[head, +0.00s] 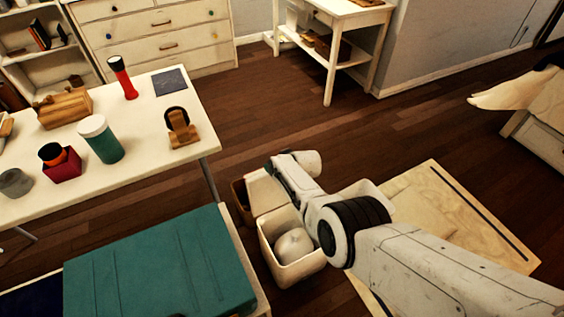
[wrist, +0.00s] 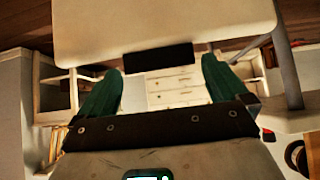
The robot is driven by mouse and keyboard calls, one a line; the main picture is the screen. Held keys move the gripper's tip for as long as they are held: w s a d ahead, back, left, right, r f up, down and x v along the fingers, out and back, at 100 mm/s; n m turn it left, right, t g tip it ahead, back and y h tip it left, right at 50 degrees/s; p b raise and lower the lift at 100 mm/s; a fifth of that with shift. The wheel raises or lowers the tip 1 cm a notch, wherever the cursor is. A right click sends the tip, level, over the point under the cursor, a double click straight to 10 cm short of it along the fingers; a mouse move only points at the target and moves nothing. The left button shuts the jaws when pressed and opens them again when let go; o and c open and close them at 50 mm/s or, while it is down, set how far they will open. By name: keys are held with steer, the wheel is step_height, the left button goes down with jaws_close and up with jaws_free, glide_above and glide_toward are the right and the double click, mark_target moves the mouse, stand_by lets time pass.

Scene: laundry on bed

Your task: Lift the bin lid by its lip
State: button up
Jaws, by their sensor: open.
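In the wrist view, a cream panel that looks like the bin lid (wrist: 190,25) fills the top of the picture. A dark block, apparently its lip (wrist: 158,59), sticks out from its lower edge. My gripper (wrist: 162,72) is open, with one green finger on each side of the lip. I cannot tell whether they touch it. In the head view, a cream lid (head: 263,192) over a brown bin (head: 240,203) shows left of my wrist.
An open cream bin (head: 291,277) with a pale round thing (head: 293,244) stands just in front. A teal-covered bed or chest (head: 160,265) is at lower left. A white table (head: 140,165) with several items is at left. The dark floor (head: 310,120) behind is clear.

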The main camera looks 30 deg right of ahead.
steer(key=shift+s, duration=0.15)
steer(key=p+v, duration=0.9)
steer(key=v, duration=0.1)
steer(key=shift+r, duration=0.3)
steer(key=s+r+g, duration=0.1)
steer(key=s+g, duration=0.3)
steer(key=s, duration=1.6)
steer(key=s+a+r+g, duration=0.1)
steer(key=s+r, duration=0.3)
steer(key=s, duration=0.7)
steer(key=s+a+r+g, duration=0.1)
steer(key=s+r+g, duration=0.2)
steer(key=s, duration=0.8)
step_height(320, 180, up, 3)
steer(key=shift+f, duration=0.2)
